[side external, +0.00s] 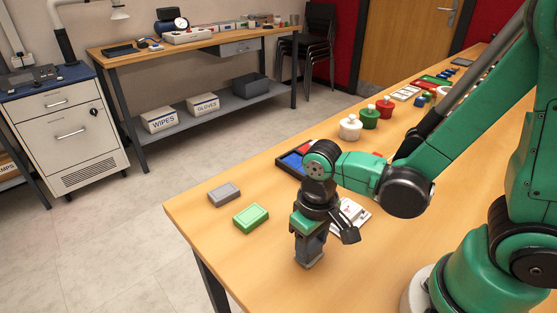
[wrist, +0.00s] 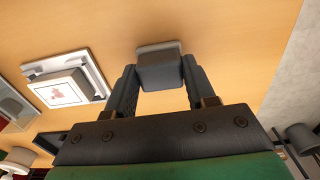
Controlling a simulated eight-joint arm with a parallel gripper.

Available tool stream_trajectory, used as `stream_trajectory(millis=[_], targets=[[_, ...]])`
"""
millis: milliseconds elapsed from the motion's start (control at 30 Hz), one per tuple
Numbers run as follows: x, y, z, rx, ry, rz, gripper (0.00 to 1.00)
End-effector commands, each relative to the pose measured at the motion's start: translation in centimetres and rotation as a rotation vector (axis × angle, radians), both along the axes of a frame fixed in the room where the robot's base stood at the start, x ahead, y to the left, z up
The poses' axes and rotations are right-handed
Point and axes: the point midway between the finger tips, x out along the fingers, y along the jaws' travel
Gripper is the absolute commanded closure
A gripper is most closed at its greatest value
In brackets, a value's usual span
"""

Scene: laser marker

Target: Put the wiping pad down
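The wiping pad is a grey block with a paler grey base; it shows in the wrist view (wrist: 160,70) between the fingertips and in the side view (side external: 308,262) at the bottom of my gripper. My gripper (side external: 309,245) points down over the near part of the wooden table (side external: 230,260). In the wrist view its two fingers (wrist: 158,80) lie against both sides of the pad, shut on it. The pad is upright and at or very close to the tabletop; I cannot tell whether it touches. The side of the pad towards my wrist is partly hidden.
A white fixture with a marked plate (wrist: 68,88) stands close beside my gripper. A green block (side external: 251,217) and a grey block (side external: 224,194) lie to the left. A dark tray (side external: 292,163) and several capped bottles (side external: 350,127) are farther back. The table's near left corner is clear.

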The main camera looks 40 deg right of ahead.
Motion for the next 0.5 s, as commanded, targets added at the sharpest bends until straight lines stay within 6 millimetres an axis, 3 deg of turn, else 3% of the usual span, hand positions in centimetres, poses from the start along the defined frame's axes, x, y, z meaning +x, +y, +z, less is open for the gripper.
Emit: stream_trajectory(millis=[33, 100, 500], targets=[[0.01, 0.01, 0.02, 0.000, 0.000, 0.000, 0.37], [0.01, 0.00, 0.02, 0.000, 0.000, 0.000, 0.20], [-0.02, -0.01, 0.31, 0.000, 0.000, 0.000, 0.20]])
